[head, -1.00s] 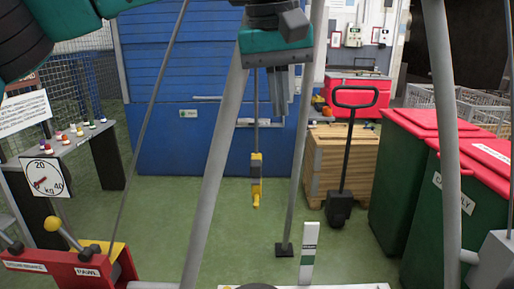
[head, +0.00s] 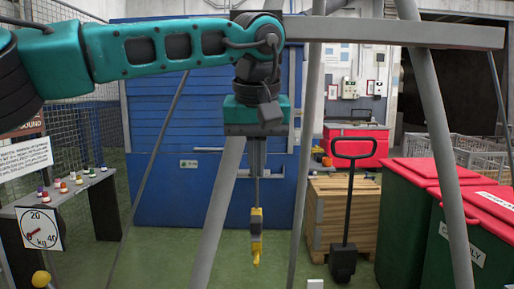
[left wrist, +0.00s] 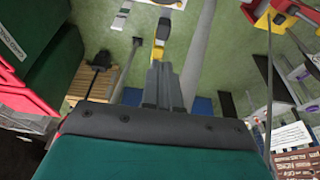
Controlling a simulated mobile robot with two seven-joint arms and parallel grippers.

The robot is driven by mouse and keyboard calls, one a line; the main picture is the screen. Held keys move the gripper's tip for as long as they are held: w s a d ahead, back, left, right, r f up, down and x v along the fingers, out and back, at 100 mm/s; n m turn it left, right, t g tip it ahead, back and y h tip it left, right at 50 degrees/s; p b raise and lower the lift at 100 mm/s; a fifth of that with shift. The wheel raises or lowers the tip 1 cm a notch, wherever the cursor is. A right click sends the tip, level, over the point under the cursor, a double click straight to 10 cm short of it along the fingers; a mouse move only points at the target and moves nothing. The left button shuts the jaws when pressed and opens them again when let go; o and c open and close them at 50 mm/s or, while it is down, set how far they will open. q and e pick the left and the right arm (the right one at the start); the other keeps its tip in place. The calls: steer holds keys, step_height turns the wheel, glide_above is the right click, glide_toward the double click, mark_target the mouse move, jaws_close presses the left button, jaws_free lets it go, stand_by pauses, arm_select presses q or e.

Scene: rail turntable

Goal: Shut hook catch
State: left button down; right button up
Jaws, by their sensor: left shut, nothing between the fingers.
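A yellow hook (head: 256,252) hangs below a yellow and grey block (head: 256,225) on a thin line, under a grey overhead beam (head: 400,33). Its catch is too small to make out. My left gripper (head: 256,174) points down above the block, with its fingers shut and empty. They overlap the hanging line in the head view; I cannot tell whether they touch it. In the left wrist view the yellow block (left wrist: 162,28) shows just beyond the fingertips (left wrist: 162,68), seemingly apart from them. My right gripper is in neither view.
Slanted grey legs (head: 215,215) stand close on both sides of the hook. A wooden crate (head: 342,215), a black pallet-truck handle (head: 345,205) and green bins with red lids (head: 420,225) stand right. A dial scale (head: 40,229) is at left.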

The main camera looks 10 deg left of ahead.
arm_select(q)
glide_above(257, 217)
steer(key=f, duration=0.4)
steer(key=s+f, duration=0.1)
steer(key=f, duration=0.1)
steer(key=shift+d+f, duration=0.1)
steer(key=shift+f, duration=0.95)
steer(key=shift+b, duration=0.4)
